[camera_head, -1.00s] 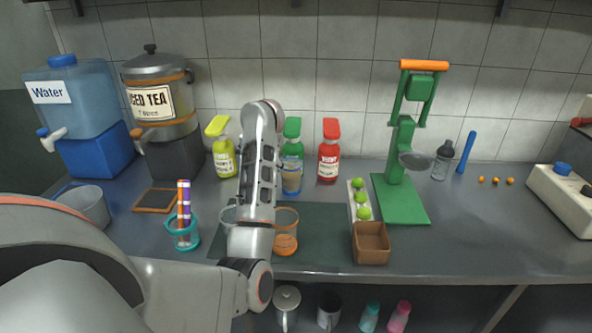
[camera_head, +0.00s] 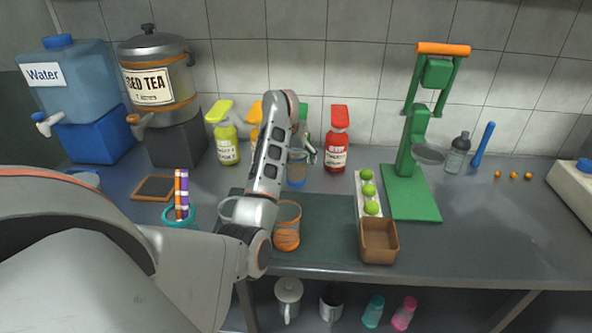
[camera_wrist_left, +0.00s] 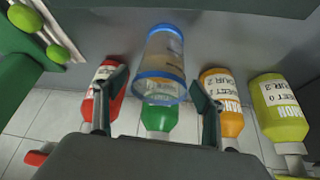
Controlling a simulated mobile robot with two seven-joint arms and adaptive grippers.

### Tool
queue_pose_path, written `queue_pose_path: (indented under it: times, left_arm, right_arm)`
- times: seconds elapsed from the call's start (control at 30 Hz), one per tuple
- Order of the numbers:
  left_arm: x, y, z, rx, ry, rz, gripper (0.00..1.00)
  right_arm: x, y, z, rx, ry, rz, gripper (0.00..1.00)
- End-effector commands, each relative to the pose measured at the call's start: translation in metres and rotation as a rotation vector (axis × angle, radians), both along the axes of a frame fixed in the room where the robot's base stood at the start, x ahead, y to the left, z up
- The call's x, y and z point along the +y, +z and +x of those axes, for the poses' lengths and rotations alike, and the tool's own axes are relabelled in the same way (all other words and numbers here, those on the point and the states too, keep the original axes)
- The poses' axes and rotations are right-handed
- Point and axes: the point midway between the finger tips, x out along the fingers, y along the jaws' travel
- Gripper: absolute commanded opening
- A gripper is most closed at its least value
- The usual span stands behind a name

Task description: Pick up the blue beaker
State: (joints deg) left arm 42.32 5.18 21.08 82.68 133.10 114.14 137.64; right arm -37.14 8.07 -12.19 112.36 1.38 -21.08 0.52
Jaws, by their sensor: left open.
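The blue beaker (camera_head: 297,170) is clear with blue bands and stands on the counter behind the dark mat, partly hidden by my left arm in the head view. In the left wrist view the beaker (camera_wrist_left: 163,55) appears inverted, lined up with the gap between the fingers. My left gripper (camera_head: 305,153) is open and empty, close to the beaker; its fingers (camera_wrist_left: 158,98) show on both sides of the beaker's near rim. I cannot tell whether either finger touches it. My right gripper is not in view.
Red (camera_head: 336,140), yellow-green (camera_head: 226,140), orange and green bottles stand behind the beaker. An orange beaker (camera_head: 287,228) stands in front on the dark mat (camera_head: 325,240). Limes (camera_head: 368,190), a brown box (camera_head: 378,241) and the green press (camera_head: 408,195) are to the right.

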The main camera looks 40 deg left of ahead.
Motion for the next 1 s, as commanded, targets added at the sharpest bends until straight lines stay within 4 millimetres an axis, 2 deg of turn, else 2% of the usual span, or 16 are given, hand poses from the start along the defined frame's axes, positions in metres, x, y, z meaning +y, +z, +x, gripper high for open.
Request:
queue_pose_path:
  times: [0.27,0.37,0.53,0.57,1.0]
  left_arm:
    - [0.0009,-0.0037,0.0023,0.000,0.000,0.002,0.70]
    - [0.0009,-0.0037,0.0022,0.000,0.000,0.002,0.49]
    - [0.0009,-0.0038,0.0021,0.000,0.000,0.002,0.05]
    - [0.0011,-0.0028,0.0024,-0.002,0.000,0.002,0.00]
    - [0.0009,0.0010,0.0025,-0.003,0.001,0.002,0.00]
  right_arm:
    - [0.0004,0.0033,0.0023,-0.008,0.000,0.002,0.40]
    - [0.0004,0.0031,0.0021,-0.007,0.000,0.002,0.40]
    - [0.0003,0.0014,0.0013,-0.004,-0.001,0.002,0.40]
    - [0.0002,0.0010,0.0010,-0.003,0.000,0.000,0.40]
    - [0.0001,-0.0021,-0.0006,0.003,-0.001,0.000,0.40]
